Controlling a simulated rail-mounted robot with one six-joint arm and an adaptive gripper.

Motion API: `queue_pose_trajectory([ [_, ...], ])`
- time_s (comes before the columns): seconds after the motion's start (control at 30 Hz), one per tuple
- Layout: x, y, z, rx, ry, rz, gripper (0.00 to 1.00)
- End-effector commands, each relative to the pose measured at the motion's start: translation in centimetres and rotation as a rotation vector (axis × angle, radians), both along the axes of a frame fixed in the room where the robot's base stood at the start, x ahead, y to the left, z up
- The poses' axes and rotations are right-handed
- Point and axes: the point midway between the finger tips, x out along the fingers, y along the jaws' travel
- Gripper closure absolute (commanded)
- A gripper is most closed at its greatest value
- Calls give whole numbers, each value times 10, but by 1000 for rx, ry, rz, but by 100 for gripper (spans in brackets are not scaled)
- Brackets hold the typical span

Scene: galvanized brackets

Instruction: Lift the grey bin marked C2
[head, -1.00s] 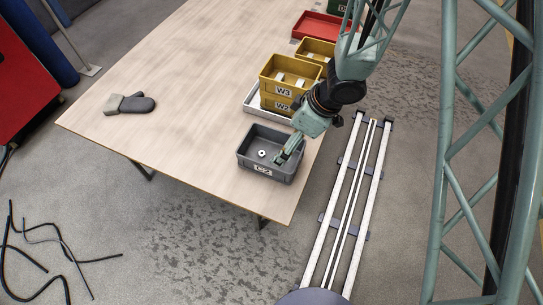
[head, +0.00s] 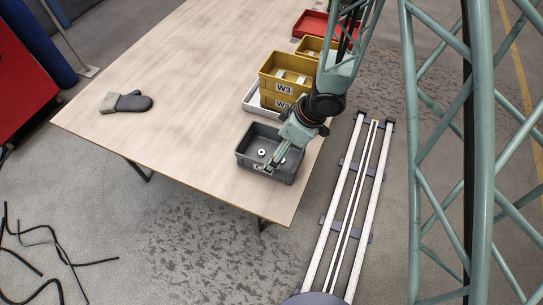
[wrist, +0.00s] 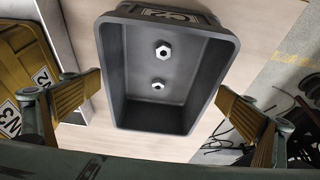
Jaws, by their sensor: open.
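The grey bin (head: 245,162) stands upright on the near right end of the table, with a white label on its front wall. In the head view my gripper partly covers that label. In the wrist view the bin (wrist: 113,65) is seen from above, and its label (wrist: 170,15) shows upside down, reading C2. Two pale hex nuts (wrist: 163,50) lie on its floor. My gripper (head: 272,165) is over the bin's front right part. In the wrist view my gripper (wrist: 162,105) is open, one finger to each side of the bin, with gaps between fingers and walls.
A red bin (head: 312,22) is farther back. Grey mitts (head: 125,102) lie at the left. The table's middle is clear.

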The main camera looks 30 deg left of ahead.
Motion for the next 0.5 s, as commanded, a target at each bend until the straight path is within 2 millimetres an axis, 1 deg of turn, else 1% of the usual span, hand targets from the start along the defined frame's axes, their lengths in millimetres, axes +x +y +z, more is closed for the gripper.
queue_pose_trajectory([
  [0.27,0,0,0,0,0,0,0],
  [0.37,0,1,-4,0,0,0,0],
  [0.5,-1,5,-15,0,1,0,0],
])
